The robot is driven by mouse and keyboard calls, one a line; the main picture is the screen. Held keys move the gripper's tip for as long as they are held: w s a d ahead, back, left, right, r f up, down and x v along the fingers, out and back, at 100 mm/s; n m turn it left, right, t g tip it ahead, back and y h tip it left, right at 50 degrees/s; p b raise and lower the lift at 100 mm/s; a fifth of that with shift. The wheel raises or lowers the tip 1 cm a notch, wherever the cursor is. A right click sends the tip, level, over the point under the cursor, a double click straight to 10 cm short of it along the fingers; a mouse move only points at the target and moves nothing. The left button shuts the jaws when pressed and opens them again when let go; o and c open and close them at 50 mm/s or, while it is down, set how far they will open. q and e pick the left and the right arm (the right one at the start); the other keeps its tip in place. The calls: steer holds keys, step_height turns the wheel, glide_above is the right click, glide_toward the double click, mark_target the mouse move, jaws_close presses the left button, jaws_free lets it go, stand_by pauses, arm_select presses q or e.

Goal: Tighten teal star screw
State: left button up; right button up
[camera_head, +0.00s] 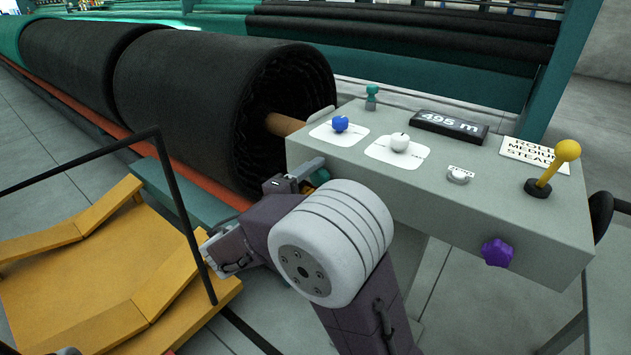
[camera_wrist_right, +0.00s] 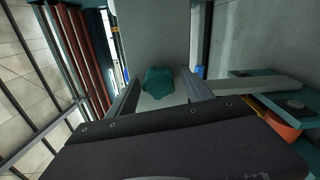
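The teal star screw (camera_head: 321,176) is on the left end of the grey control box (camera_head: 440,205), partly hidden behind my right gripper in the head view. In the right wrist view the teal star screw (camera_wrist_right: 158,84) sits between the fingertips of my right gripper (camera_wrist_right: 159,86). The fingers are apart, one on each side of the screw, with what looks like a narrow gap to it. In the head view my right gripper (camera_head: 308,178) reaches the box's left end, its fingers partly hidden by its own wrist. My left gripper is not in view.
The box top carries a blue knob (camera_head: 340,124), a white knob (camera_head: 400,142), a display (camera_head: 449,126) and a yellow-ball lever (camera_head: 560,160). A purple star knob (camera_head: 497,253) is on its front. Black netting rolls (camera_head: 200,100) and a yellow platform (camera_head: 110,265) lie to the left.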

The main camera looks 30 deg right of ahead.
mark_target(317, 176)
steer(key=shift+v, duration=1.5)
steer(key=n+p, duration=0.2)
steer(key=r+n+p, duration=0.1)
steer(key=p, duration=0.2)
steer(key=n+p, duration=0.2)
steer(key=p, duration=0.1)
steer(key=shift+r+n, duration=0.3)
steer(key=n+p, duration=0.5)
steer(key=p, duration=0.2)
steer(key=n+p, duration=0.5)
steer(key=p, duration=0.2)
steer(key=shift+f+n, duration=0.2)
steer(key=shift+n, duration=0.2)
steer(key=shift+f+n, duration=0.35)
steer(key=shift+n, duration=0.05)
steer(key=shift+f, duration=0.2)
steer(key=shift+d, duration=0.1)
